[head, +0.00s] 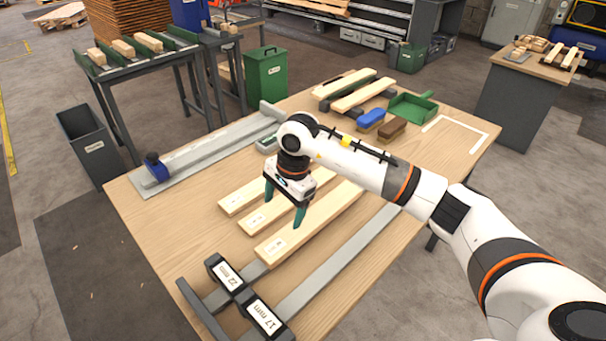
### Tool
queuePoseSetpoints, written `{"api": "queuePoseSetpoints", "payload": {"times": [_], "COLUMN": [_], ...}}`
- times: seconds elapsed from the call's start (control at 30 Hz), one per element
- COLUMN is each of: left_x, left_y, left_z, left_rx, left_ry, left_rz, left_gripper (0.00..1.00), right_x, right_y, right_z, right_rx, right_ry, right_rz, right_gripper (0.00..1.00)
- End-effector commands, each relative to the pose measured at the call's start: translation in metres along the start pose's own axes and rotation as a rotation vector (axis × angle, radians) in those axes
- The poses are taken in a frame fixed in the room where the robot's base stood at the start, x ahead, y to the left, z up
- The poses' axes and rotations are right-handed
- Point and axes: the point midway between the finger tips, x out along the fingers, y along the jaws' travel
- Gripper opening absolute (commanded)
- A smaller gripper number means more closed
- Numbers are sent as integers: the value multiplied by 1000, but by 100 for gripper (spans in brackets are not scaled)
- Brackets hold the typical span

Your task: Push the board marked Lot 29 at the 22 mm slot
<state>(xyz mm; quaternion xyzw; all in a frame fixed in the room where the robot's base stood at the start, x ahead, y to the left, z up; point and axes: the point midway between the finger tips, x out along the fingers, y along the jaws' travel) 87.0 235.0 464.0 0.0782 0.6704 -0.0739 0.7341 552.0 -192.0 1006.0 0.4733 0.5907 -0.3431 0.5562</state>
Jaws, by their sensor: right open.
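Three pale boards lie side by side on the wooden table, with small labels near their front-left ends that are too small to read, so I cannot tell which is Lot 29. They are the far board (241,197), the middle board (262,217) and the near, wider board (290,237). My right gripper (284,204) is open, pointing down over the boards, its near finger by the near board; contact is unclear. The gripper and arm hide parts of the boards. The gauge's 22 mm block (228,277) and 17 mm block (264,316) stand at the table's front-left. My left gripper is out of view.
A grey rail (335,265) runs from the gauge along the near side. A grey clamp fixture (205,155) lies along the left edge. Bare tabletop (180,225) lies left of the boards.

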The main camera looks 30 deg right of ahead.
Motion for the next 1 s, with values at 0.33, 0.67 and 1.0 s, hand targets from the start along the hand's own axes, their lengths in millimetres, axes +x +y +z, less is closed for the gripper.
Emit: {"api": "queuePoseSetpoints", "payload": {"times": [0.33, 0.67, 1.0], "left_x": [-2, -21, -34], "left_y": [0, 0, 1], "left_z": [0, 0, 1], "left_rx": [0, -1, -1], "left_ry": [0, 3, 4], "left_rz": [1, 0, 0], "left_gripper": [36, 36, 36], "right_x": [-31, 19, 69], "right_y": [-14, -21, -26], "right_z": [68, 80, 94], "right_rx": [-9, -8, -8], "right_ry": [-271, -265, -265], "right_rz": [-130, -132, -128], "right_gripper": [80, 80, 80]}}
